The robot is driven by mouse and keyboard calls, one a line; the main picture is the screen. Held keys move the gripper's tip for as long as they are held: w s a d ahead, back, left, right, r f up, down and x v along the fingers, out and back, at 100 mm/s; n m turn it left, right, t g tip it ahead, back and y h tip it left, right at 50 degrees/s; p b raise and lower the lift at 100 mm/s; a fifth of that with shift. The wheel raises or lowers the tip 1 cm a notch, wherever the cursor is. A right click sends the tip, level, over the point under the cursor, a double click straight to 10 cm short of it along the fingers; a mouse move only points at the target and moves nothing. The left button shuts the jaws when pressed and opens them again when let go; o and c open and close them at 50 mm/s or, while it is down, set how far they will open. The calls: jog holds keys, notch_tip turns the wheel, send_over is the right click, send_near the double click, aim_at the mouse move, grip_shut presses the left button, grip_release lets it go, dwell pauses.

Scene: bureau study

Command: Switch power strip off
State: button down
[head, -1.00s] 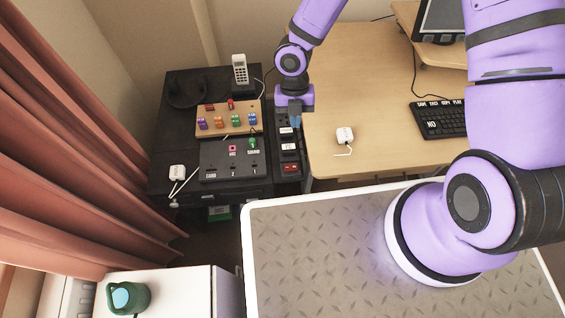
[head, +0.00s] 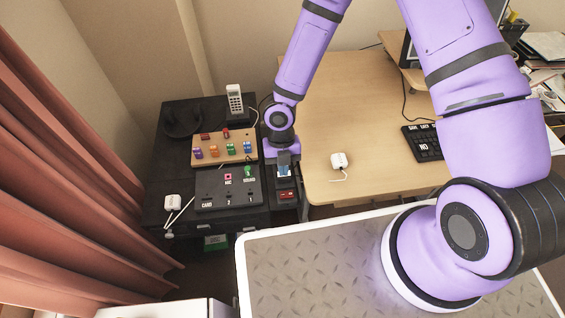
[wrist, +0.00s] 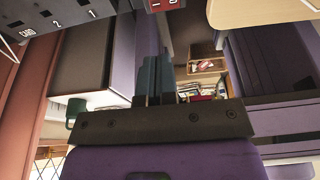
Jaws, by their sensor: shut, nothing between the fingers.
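The black power strip (head: 297,192) runs between the dark cabinet and the desk. Its red rocker switch (head: 287,195) is at the near end and also shows at the top edge of the wrist view (wrist: 165,4). The switch's lit or pressed side is too small to tell. My gripper (head: 284,172) is shut and empty, with blue fingertips over the strip just behind the red switch. It hides most of the strip's sockets. Whether the tips touch the strip cannot be told. The shut fingers also show in the wrist view (wrist: 154,80).
A black panel (head: 226,199) with controls and a wooden board (head: 215,148) with coloured switches lie left of the strip, beside a phone (head: 235,98). The wooden desk (head: 380,150) with a white plug box (head: 339,160) is to the right.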

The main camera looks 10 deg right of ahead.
aim_at(285, 196)
jog(key=x, duration=0.8)
jog(key=shift+w+f, duration=0.25)
jog(key=shift+f, duration=0.8)
jog(key=shift+a+f+h, duration=0.1)
jog(key=shift+f+h, duration=0.1)
jog(key=shift+h, duration=0.1)
jog(key=shift+d, duration=0.2)
jog(key=shift+d+r, duration=0.2)
jog(key=shift+d, duration=0.45)
